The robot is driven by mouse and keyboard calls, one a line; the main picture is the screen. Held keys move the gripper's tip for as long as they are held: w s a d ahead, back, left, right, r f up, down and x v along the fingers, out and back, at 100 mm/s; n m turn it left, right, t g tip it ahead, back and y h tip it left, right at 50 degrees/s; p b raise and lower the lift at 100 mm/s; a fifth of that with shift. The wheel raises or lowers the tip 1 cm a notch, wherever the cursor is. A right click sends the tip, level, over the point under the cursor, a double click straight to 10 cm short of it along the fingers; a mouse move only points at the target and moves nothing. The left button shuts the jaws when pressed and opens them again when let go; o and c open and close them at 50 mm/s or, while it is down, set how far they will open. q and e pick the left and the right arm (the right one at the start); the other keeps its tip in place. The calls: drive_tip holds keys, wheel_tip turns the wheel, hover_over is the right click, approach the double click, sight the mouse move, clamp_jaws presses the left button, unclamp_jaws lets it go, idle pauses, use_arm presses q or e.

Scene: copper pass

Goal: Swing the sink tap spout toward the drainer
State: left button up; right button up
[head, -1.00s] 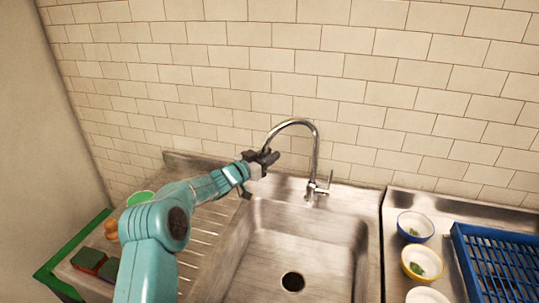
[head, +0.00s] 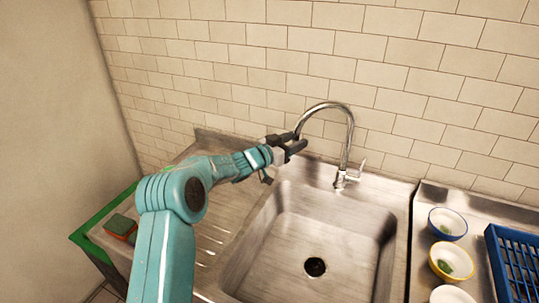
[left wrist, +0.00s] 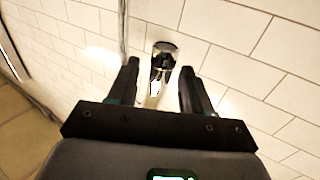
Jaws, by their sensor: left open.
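The chrome tap (head: 349,140) stands at the back rim of the steel sink (head: 300,235). Its arched spout points left, toward the ridged drainer (head: 218,225), with its end over the sink's back left. My left gripper (head: 292,143) is at the spout's end, level with it. In the left wrist view its open fingers (left wrist: 158,85) have the chrome spout end (left wrist: 163,52) in the gap between them, a little beyond or at the fingertips. I cannot tell whether a finger touches it. My right gripper is out of view.
The tiled wall (head: 250,60) is close behind the tap. A small lever (head: 361,168) sticks up from the tap's base. Bowls (head: 447,223) and a blue rack (head: 515,262) are at the right. A sponge (head: 121,226) lies at the left. The sink basin is empty.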

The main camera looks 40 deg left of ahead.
use_arm(q)
drive_tip(key=b+v, duration=0.3)
drive_tip(key=v, duration=1)
drive_tip(key=shift+s, duration=0.25)
drive_tip(key=shift+a, duration=0.1)
